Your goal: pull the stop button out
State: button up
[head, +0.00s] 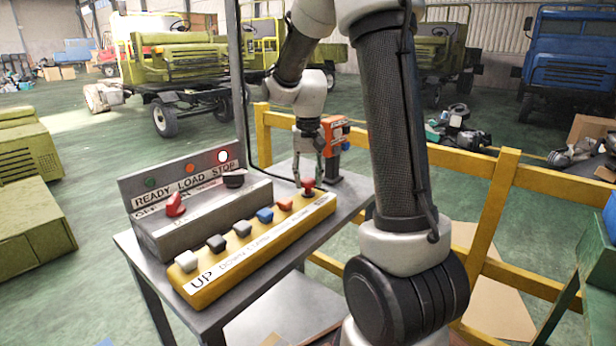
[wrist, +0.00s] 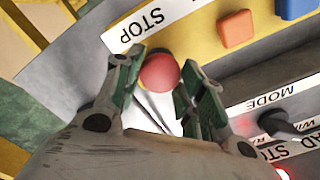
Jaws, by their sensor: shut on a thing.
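The red stop button (head: 308,186) is a round mushroom knob at the far right end of the yellow push-button box (head: 262,247). My gripper (head: 309,176) reaches down to it from above. In the wrist view the red knob (wrist: 160,72) sits between the two green-padded fingers of my gripper (wrist: 157,76), beside the white STOP label (wrist: 150,20). The fingers are shut on the knob. Its stem is hidden, so I cannot tell how far out it stands. The red STOP lamp (head: 223,157) on the grey panel is lit.
The grey switch box (head: 200,222) with red and black knobs stands close beside the yellow box on a metal table (head: 330,203). An orange device (head: 333,132) stands behind my gripper. A yellow railing (head: 490,195) runs behind the table. Several vehicles stand farther back.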

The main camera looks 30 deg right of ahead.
aim_at(307, 179)
jog(key=shift+w+r, duration=0.1)
jog(key=shift+r, duration=0.7)
grip_shut()
jog(key=o, duration=1.3)
grip_release()
jog(key=shift+o, duration=0.2)
notch_tip(307, 179, up, 12)
jog(key=s+a+f+n+t, duration=0.1)
jog(key=s+a+n+t, duration=0.1)
jog(key=s, duration=1)
jog(key=s+a+f+n+t, duration=0.1)
jog(key=s+a+n+t, duration=0.1)
jog(key=s, duration=1)
jog(key=shift+a+f+n, duration=0.3)
jog(key=shift+a+n, duration=0.2)
